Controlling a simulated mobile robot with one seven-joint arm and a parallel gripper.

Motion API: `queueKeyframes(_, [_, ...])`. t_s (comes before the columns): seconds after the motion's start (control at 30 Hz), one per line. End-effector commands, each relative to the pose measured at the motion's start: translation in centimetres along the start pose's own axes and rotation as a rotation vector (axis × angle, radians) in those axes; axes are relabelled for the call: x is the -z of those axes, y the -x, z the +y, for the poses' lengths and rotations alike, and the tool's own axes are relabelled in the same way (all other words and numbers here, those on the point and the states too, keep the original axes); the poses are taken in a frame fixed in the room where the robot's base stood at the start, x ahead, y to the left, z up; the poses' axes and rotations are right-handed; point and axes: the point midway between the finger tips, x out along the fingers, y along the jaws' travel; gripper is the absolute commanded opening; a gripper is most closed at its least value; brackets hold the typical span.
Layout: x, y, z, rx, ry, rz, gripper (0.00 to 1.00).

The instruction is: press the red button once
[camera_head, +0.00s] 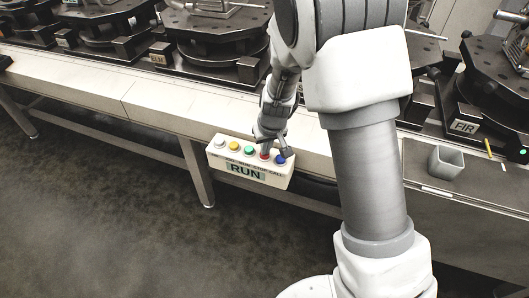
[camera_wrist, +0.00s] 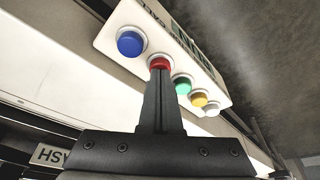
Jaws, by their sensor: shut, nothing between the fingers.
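The red button (camera_wrist: 159,62) sits on a white button box between the blue button (camera_wrist: 131,41) and the green button (camera_wrist: 182,85). My gripper (camera_wrist: 160,72) is shut and empty, and its fingertips are at the red button in the wrist view, overlapping its lower edge. I cannot tell whether they touch it or press it. In the head view the red button (camera_head: 264,156) is partly hidden by my gripper (camera_head: 265,148). The button box (camera_head: 275,179) is fixed at the front edge of the bench and carries a "RUN" label.
A yellow button (camera_head: 233,146) and a white button (camera_head: 220,143) are on the same box. The long bench (camera_head: 150,105) runs behind it, with dark fixtures on top. A grey open container (camera_head: 446,163) stands at the right. Open floor lies in front.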

Motion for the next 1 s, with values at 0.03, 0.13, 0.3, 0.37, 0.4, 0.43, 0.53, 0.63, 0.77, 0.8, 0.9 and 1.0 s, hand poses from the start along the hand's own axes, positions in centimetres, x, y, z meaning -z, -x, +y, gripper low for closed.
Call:
queueKeyframes(0.03, [0.0, 0.0, 0.0, 0.0, 0.0, 0.0, 0.0])
queueKeyframes(0.13, [0.0, 0.0, 0.0, 0.0, 0.0, 0.0, 0.0])
queueKeyframes(0.3, [-0.1, -0.1, 0.0, 0.0, 0.0, 0.0, 0.0])
queueKeyframes(0.37, [-0.1, -0.3, 0.0, 0.0, 0.0, 0.0, 0.0])
queueKeyframes(0.4, [-0.1, -0.4, 0.0, 0.0, 0.0, 0.0, 0.0])
queueKeyframes(0.43, [-0.2, -0.5, 0.0, 0.0, 0.0, 0.0, 0.0])
queueKeyframes(0.53, [-0.3, -0.8, 0.0, 0.0, -0.001, 0.0, 0.0])
queueKeyframes(0.63, [-0.2, -0.6, 0.0, 0.0, 0.0, 0.0, 0.0])
queueKeyframes(0.77, [-0.2, -0.6, 0.0, 0.0, 0.0, -0.001, 0.0])
queueKeyframes(0.8, [-0.2, -0.6, 0.0, 0.0, 0.0, -0.001, 0.0])
queueKeyframes(0.9, [-0.1, -0.1, 0.0, 0.0, 0.0, 0.0, 0.0])
queueKeyframes(1.0, [0.2, 0.7, 0.0, 0.0, 0.0, 0.0, 0.0])
